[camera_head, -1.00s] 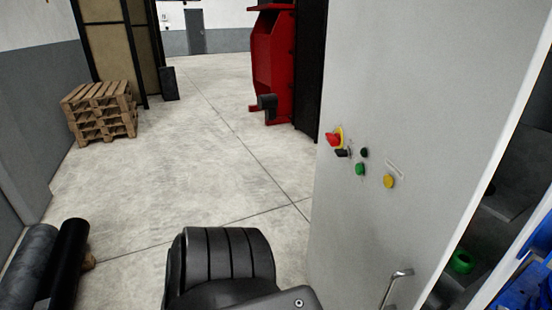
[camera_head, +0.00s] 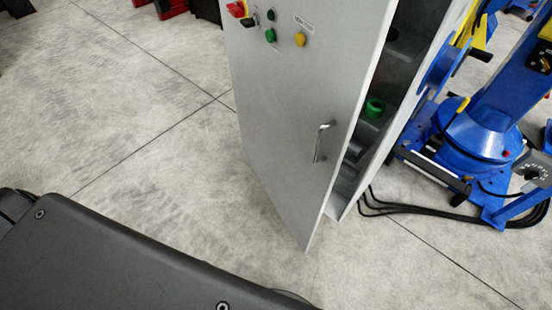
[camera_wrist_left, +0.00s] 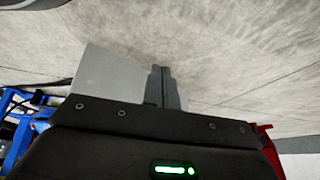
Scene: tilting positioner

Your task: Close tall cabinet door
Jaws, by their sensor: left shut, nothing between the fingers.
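The tall grey cabinet door (camera_head: 285,110) stands ajar in the head view, with a gap along its right edge. A bent metal handle (camera_head: 322,142) is on its front near that edge. The cabinet body (camera_head: 405,90) shows behind the gap, its shelves partly visible. In the left wrist view, my left gripper (camera_wrist_left: 160,72) is shut and empty. A plain light grey panel (camera_wrist_left: 108,76) lies behind its fingers; it looks like part of the cabinet, but I cannot tell which part or whether the fingers touch it. My right gripper is in neither view.
A red switch (camera_head: 238,9) and coloured buttons are on the door's upper part. A green item (camera_head: 375,107) sits inside the cabinet. A blue machine (camera_head: 480,130) with black cables (camera_head: 420,210) stands right of it. Bare concrete floor (camera_head: 120,130) lies left of the door.

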